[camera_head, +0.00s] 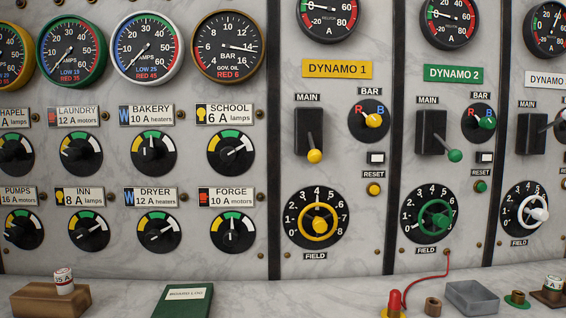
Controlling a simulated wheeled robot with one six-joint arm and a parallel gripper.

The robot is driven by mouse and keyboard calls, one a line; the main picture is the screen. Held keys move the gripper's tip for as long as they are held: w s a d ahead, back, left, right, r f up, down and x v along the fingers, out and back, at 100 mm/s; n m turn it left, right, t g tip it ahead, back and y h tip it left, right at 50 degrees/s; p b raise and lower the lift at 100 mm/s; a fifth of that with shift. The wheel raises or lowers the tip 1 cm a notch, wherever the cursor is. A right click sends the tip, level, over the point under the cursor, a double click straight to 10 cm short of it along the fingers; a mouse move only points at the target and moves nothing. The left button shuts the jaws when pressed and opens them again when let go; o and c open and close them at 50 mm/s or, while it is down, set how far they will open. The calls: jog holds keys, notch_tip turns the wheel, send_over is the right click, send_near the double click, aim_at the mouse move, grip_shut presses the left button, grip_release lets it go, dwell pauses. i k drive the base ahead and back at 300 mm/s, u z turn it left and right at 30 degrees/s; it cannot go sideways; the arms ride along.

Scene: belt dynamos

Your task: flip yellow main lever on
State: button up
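The yellow main lever (314,156) is on the Dynamo 1 panel, under the MAIN label (307,97). It has a yellow ball knob and comes out of a dark block (302,130). The knob hangs at the lower end, so the lever points down. The yellow DYNAMO 1 plate (337,69) is above it. My gripper is not in view.
Right of the lever are the yellow bar selector (373,120) and yellow reset button (374,189); the yellow field wheel (318,224) is below. The green main lever (454,155) is further right.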

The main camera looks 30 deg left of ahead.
aim_at(314, 157)
jog(key=u, duration=1.3)
jog(key=k, duration=0.65)
jog(key=u, duration=0.3)
jog(key=i, duration=1.15)
jog(key=z, duration=0.5)
